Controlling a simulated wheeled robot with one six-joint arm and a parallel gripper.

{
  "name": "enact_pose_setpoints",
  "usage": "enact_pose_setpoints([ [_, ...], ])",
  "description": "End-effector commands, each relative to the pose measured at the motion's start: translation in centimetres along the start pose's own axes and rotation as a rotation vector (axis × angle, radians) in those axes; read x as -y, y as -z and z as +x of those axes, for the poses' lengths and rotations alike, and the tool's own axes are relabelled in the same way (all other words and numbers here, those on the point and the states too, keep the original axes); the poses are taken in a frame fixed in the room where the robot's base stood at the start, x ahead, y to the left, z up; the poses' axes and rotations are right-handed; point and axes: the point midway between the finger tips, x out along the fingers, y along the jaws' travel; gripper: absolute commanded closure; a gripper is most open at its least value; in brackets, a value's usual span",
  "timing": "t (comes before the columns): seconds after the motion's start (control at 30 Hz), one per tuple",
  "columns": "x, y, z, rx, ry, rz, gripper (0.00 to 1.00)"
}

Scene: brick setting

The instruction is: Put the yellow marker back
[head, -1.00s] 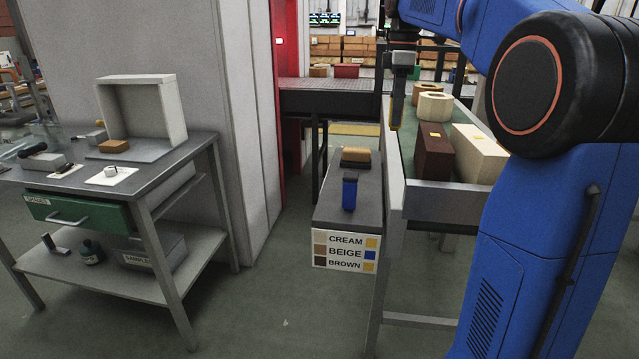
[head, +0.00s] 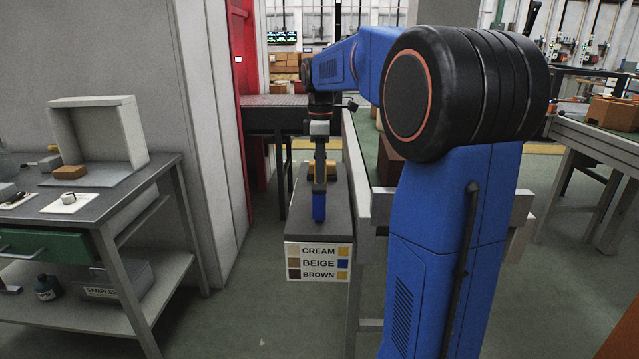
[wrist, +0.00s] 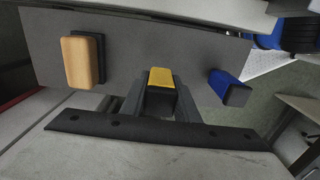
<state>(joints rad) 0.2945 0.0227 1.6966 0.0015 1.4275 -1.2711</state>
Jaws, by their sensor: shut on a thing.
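The yellow marker (wrist: 160,77) sits between the jaws of my gripper (wrist: 160,100), with its yellow end showing in the wrist view. My gripper also shows in the head view (head: 319,182), pointing down over the grey ledge (head: 270,222). In the wrist view the held marker is between the blue marker (wrist: 229,87) on the right and a tan wooden-backed block (wrist: 80,62) on the left. The blue marker stands in front of my gripper in the head view (head: 319,207). I cannot tell whether the yellow marker touches the ledge.
A sign (head: 318,262) on the ledge's front lists CREAM, BEIGE and BROWN with colour squares. A bench frame (head: 356,210) stands close on the right of the ledge. A grey workbench (head: 120,178) is at the left, with open floor between it and the ledge.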

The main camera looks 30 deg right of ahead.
Motion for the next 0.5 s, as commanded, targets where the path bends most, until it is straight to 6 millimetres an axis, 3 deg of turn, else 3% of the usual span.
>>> enact_pose_setpoints([
  [0.3, 0.0, 0.0, 3.7, 0.0, 0.001, 0.0, 0.86],
  [0.5, 0.0, 0.0, 3.8, 0.0, 0.0, 0.0, 0.86],
])
